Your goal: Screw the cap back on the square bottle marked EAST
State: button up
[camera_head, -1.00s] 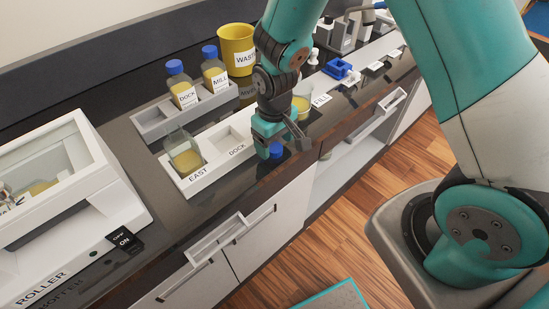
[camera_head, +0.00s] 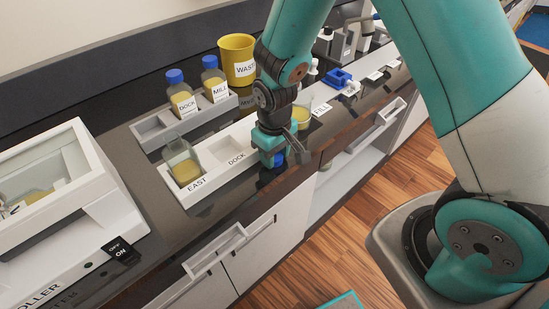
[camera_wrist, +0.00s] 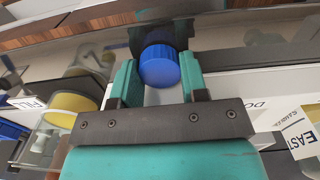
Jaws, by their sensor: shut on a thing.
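The square bottle in the EAST place (camera_head: 182,165) holds yellow oil and stands uncapped in the white tray (camera_head: 206,189) on the counter. A corner of the EAST label (camera_wrist: 301,134) shows at the right of the wrist view. My gripper (camera_head: 277,158) is low over the counter, just right of the tray's DOCK place. A blue cap (camera_wrist: 160,66) is between its fingers in the wrist view, and the jaws are shut on it. In the head view the cap (camera_head: 279,160) is partly covered by a finger.
Two blue-capped bottles, DOCK (camera_head: 181,95) and MILL (camera_head: 214,82), stand in the grey rack behind. A yellow WASTE tub (camera_head: 237,62) and an open yellow-filled vessel (camera_head: 301,115) stand near my arm. The roller machine (camera_head: 65,215) is at left.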

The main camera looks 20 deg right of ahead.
aim_at(174, 141)
jog(key=shift+r+p, duration=1.9)
jog(key=shift+r, duration=0.55)
jog(key=o, duration=0.3)
jog(key=shift+f, duration=0.1)
jog(key=c, duration=0.4)
jog(key=shift+c, duration=0.2)
jog(key=a+r+n+p, duration=0.1)
jog(key=a+r+p, duration=0.2)
jog(key=a+r, duration=0.2)
jog(key=w+a+r+p, duration=0.1)
jog(key=a+r+p, duration=0.3)
jog(key=a, duration=0.4)
jog(key=w+a+r+n+p, duration=0.1)
jog(key=a+r+p, duration=0.3)
jog(key=a, duration=0.3)
jog(key=shift+w+a+r+n, duration=0.1)
jog(key=shift+r+n, duration=0.05)
jog(key=shift+r, duration=0.25)
jog(key=shift+w+a+r+n, duration=0.1)
jog(key=shift+r+n, duration=0.05)
jog(key=shift+r, duration=0.25)
jog(key=shift+d+f, duration=0.1)
jog(key=shift+f, duration=0.05)
jog(key=shift+f+b, duration=1.5)
jog(key=shift+f, duration=0.9)
jog(key=shift+f, duration=0.25)
